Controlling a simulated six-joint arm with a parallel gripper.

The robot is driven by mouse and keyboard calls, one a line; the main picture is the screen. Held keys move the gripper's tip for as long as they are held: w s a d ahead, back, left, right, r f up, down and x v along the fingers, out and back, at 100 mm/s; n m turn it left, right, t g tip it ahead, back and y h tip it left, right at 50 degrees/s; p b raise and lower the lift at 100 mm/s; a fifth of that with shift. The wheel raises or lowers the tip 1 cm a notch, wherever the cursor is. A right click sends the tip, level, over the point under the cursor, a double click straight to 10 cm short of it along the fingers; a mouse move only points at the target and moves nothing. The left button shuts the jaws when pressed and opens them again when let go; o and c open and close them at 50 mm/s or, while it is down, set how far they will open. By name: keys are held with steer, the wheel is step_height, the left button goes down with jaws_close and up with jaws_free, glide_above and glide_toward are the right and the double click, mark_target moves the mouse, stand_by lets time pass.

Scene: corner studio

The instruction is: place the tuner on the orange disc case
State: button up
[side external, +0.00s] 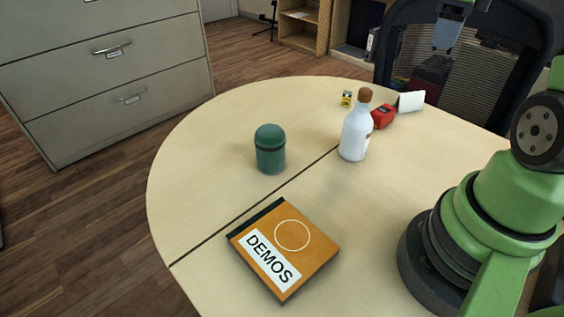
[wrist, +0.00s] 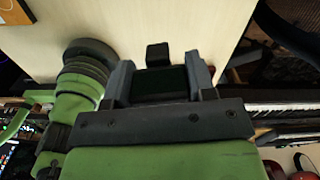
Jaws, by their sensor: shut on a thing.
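The orange disc case (side external: 320,250) lies flat at the front of the table, with a white DEMOS label and a pale ring on top. An orange corner at the upper left of the wrist view (wrist: 9,18) appears to be part of it. My gripper (wrist: 158,76) is shut on a dark, blocky thing, apparently the tuner (wrist: 160,84), with a small black block at its far end. In the side view, my gripper (side external: 450,33) is partly visible at the top, well away from the case; the held thing is not clear there.
A green lidded canister (side external: 270,150) stands behind the case. A white corked bottle (side external: 355,135) stands to its right. Farther back are a red object (side external: 383,117), a white block (side external: 410,102) and a small yellow item (side external: 346,98). The table's left side is clear.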

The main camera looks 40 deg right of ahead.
steer(key=w+a+n, duration=0.4)
steer(key=w+a, duration=0.2)
steer(key=a, duration=0.3)
steer(key=n, duration=1.2)
glide_above(281, 242)
step_height(281, 242, down, 16)
steer(key=shift+s+f, duration=0.1)
steer(key=shift+f, duration=2.45)
